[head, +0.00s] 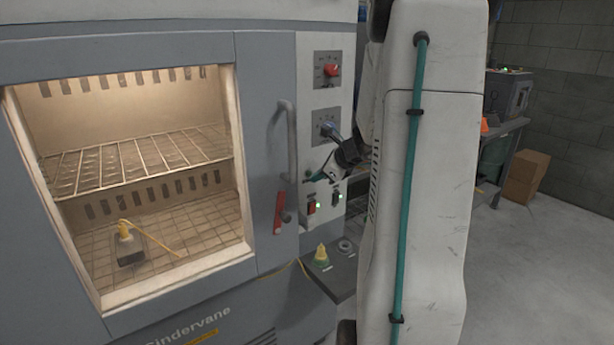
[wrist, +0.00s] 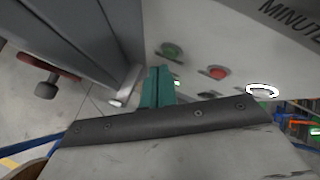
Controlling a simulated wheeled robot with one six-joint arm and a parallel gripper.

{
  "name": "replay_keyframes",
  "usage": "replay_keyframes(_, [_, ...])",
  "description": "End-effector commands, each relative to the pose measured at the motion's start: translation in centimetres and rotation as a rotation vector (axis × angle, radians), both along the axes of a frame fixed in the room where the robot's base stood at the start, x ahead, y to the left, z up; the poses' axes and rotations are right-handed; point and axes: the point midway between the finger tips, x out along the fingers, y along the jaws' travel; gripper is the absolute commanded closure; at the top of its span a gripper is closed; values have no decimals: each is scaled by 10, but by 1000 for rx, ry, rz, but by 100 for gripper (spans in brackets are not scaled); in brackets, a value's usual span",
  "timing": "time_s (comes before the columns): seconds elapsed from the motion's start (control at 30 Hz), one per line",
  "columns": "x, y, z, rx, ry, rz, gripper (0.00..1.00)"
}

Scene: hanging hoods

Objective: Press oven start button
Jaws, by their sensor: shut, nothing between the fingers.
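The grey oven (head: 150,45) has a control panel (head: 312,75) to the right of its door. In the wrist view, a green button (wrist: 172,50) and a red button (wrist: 217,72) sit on the pale panel, with a white ring (wrist: 262,90) further right. The task's start button is not labelled in view.
The door handle (head: 289,140) and a red latch (head: 278,212) are to the left. A small shelf (head: 332,275) juts out underneath.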

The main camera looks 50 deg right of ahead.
Motion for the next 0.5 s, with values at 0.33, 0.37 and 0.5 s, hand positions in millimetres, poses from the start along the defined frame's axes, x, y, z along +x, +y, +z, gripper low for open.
replay_keyframes(0.33, [-2, 0, 0, -1, 0, 1, 100])
replay_keyframes(0.37, [-3, 1, 0, -1, 0, 1, 100])
replay_keyframes(0.5, [-10, 2, 1, -1, 0, 0, 100])
